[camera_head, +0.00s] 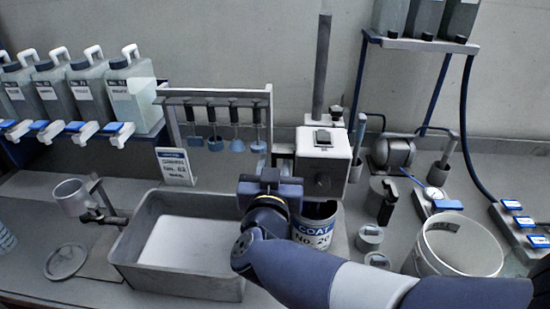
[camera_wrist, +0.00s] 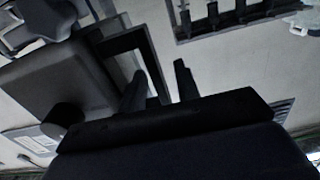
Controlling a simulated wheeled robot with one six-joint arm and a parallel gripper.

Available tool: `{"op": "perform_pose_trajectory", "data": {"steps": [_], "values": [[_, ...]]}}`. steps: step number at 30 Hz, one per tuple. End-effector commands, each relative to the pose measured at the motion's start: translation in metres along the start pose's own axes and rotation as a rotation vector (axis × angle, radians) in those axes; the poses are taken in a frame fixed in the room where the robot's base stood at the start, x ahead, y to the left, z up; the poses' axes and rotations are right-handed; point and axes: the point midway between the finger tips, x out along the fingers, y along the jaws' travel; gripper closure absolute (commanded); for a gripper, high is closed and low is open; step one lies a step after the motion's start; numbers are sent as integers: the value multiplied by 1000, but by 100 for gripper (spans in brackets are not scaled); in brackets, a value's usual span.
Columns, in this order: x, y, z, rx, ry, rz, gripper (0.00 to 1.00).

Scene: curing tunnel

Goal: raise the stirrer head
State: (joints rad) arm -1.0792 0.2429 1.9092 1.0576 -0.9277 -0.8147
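The stirrer head (camera_head: 312,148) is a pale box on a tall dark column (camera_head: 321,70), above a can labelled COAT (camera_head: 312,232). A dark bracket-like handle (camera_head: 284,151) projects from its left side. In the wrist view, a grey box with a black knob, which looks like the stirrer head (camera_wrist: 62,78), is at left, with the dark handle (camera_wrist: 128,40) beside it. My gripper (camera_head: 271,176) is in front of and just below the handle. Its two fingers (camera_wrist: 160,82) stand apart, with the handle's lower bar appearing between them. I cannot tell whether they touch it.
A grey tray (camera_head: 135,235) lies left of my gripper, below a rack of hanging paddles (camera_head: 215,100). A white bucket (camera_head: 455,247), a small motor (camera_head: 392,150) and small tins (camera_head: 369,238) stand to the right. Jugs (camera_head: 90,90) line the left shelf.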

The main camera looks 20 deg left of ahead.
Motion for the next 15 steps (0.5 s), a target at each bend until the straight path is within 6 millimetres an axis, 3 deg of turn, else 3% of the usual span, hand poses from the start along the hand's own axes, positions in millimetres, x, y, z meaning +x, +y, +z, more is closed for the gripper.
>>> {"op": "perform_pose_trajectory", "data": {"steps": [6,15], "values": [[19,0,0,-1,-1,0,69],[21,0,0,-1,0,0,69]]}}
